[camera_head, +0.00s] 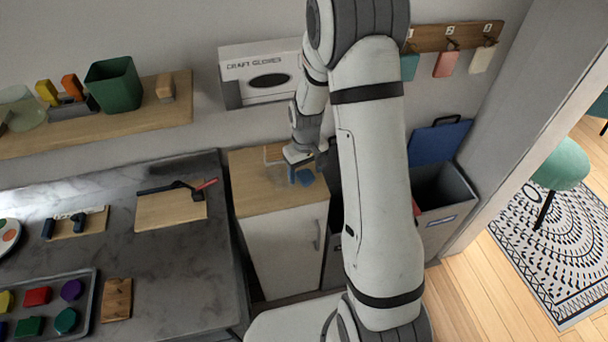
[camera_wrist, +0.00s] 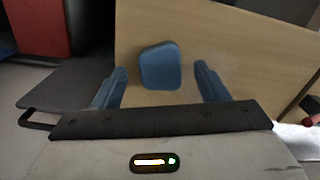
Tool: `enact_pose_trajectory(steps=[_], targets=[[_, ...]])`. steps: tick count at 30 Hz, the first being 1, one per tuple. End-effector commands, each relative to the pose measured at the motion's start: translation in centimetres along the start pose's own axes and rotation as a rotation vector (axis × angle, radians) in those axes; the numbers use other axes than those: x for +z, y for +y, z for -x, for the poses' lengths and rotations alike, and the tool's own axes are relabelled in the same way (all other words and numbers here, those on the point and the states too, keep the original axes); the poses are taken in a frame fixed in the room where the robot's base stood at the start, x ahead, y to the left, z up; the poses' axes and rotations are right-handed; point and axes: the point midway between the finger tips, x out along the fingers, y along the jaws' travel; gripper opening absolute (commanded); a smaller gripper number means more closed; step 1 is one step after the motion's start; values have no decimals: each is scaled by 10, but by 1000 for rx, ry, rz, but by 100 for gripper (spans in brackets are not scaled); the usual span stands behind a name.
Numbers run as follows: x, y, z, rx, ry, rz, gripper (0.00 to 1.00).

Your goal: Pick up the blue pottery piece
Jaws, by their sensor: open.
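The blue pottery piece (camera_wrist: 160,66) lies on the wooden top of a small white cabinet (camera_wrist: 210,30). In the wrist view it is a flat, rounded blue shape between and just beyond my fingertips. My gripper (camera_wrist: 158,82) is open, with one blue finger on each side and a gap between each finger and the piece. In the head view my gripper (camera_head: 297,168) is low over the cabinet top (camera_head: 260,195), and the blue piece (camera_head: 305,178) shows beside it, partly hidden by the fingers.
A marble counter (camera_head: 180,270) with a wooden board (camera_head: 160,212) and a tray of coloured pieces (camera_head: 50,305) is at left. A grey bin (camera_head: 440,185) stands right of the cabinet. A craft gloves box (camera_head: 262,72) is on the wall behind.

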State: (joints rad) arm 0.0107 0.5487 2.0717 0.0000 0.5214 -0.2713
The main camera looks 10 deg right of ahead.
Motion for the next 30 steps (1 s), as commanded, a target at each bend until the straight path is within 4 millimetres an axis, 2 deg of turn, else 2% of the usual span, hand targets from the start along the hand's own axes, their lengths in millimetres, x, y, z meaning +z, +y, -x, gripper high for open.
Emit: enact_pose_trajectory(steps=[9, 27, 30], targets=[[0, 0, -7, 0, 0, -1, 67], [0, 1, -6, 0, 0, -2, 18], [0, 1, -6, 0, 0, -2, 18]])
